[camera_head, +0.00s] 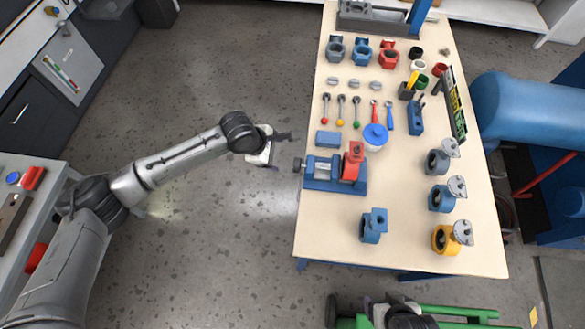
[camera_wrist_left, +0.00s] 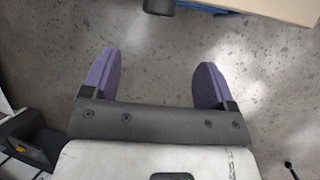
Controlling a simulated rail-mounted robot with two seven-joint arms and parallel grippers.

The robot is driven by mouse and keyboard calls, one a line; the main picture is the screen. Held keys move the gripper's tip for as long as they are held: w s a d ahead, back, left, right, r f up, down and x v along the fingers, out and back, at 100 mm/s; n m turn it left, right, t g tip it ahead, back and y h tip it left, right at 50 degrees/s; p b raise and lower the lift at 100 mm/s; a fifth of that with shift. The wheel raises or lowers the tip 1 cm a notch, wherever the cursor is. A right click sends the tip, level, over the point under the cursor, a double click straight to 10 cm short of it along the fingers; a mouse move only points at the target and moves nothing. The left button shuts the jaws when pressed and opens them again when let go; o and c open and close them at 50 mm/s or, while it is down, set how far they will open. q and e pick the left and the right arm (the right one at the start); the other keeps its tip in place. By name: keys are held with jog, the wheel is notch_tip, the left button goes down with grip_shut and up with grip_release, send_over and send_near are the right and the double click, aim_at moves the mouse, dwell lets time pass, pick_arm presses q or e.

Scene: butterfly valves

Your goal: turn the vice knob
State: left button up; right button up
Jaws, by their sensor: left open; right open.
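The vice (camera_head: 320,182) is blue with a red part and sits at the left edge of the wooden table. Its dark knob (camera_head: 297,164) sticks out to the left past the table edge. My left gripper (camera_head: 284,150) is open and empty, a little left of the knob and apart from it. In the left wrist view, its two purple fingers (camera_wrist_left: 155,82) are spread with only floor between them; a dark end, likely the knob (camera_wrist_left: 158,6), shows at the top edge. My right gripper (camera_head: 380,299) shows partly at the bottom edge, open and apart from the vice.
The table (camera_head: 310,225) holds several valves, tools and a blue-lidded jar (camera_head: 375,137) close to the vice. A green frame (camera_head: 460,320) lies at the bottom. A blue tank (camera_head: 530,105) stands right. The floor (camera_head: 220,220) left of the table is clear.

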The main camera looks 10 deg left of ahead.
aim_at(294, 165)
pick_arm(q)
jog(key=b+x, duration=0.3)
jog(key=x, duration=1)
jog(key=shift+f, duration=0.3)
jog(key=shift+c, duration=0.5)
jog(key=c, duration=0.8)
jog(key=shift+r+p, duration=0.1)
jog(key=shift+p, duration=0.2)
jog(key=t+p, duration=0.1)
jog(key=p, duration=0.4)
jog(key=t+p, duration=0.1)
jog(key=p, duration=0.5)
jog(key=shift+s+d+r, duration=0.15)
jog(key=shift+c, duration=0.2)
jog(key=shift+f+m+t+p, duration=0.3)
jog(key=shift+t+p, duration=0.3)
jog(key=shift+p, duration=0.45)
jog(key=shift+f+t, duration=0.1)
jog(key=shift+t, duration=0.5)
jog(key=shift+m+t+b, duration=0.3)
jog(key=shift+t+b, duration=0.1)
jog(key=shift+t, duration=0.6)
